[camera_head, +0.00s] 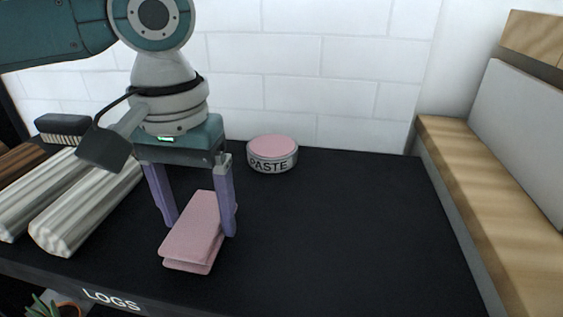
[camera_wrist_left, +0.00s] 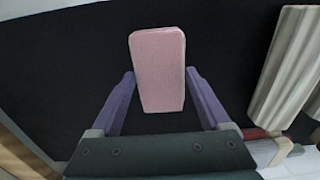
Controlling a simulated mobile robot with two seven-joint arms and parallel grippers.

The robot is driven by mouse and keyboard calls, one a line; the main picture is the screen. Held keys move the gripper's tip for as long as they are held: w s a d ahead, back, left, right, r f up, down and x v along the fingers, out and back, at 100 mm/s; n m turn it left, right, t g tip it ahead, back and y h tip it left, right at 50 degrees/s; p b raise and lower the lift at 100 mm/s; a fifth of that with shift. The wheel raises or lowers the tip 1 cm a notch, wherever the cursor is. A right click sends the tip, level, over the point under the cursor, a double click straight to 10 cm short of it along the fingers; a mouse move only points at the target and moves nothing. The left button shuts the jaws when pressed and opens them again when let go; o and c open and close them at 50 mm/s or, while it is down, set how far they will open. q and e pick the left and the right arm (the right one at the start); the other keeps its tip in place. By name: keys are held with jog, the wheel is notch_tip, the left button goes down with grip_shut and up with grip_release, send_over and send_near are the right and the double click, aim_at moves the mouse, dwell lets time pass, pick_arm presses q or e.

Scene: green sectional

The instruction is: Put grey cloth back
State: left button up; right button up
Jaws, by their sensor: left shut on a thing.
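A folded pink cloth (camera_head: 196,232) is between the purple fingers of my left gripper (camera_head: 199,226), at the left-middle of the dark shelf top. My left gripper points down and is shut on the cloth. In the left wrist view the cloth (camera_wrist_left: 158,70) extends forward from between the two fingers of the left gripper (camera_wrist_left: 160,82). I cannot tell whether the cloth touches the shelf top. No grey cloth shows in either view. My right gripper is not in view.
A round tin marked PASTE (camera_head: 272,155) stands at the back. Pale fluted logs (camera_head: 85,205) and a dark brush (camera_head: 63,126) lie at the left. The dark shelf top (camera_head: 350,230) is clear to the right, up to a wooden bench (camera_head: 490,180). A white brick wall is behind.

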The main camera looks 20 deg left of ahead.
pick_arm(q)
jog(key=o, duration=1)
jog(key=shift+f, duration=0.1)
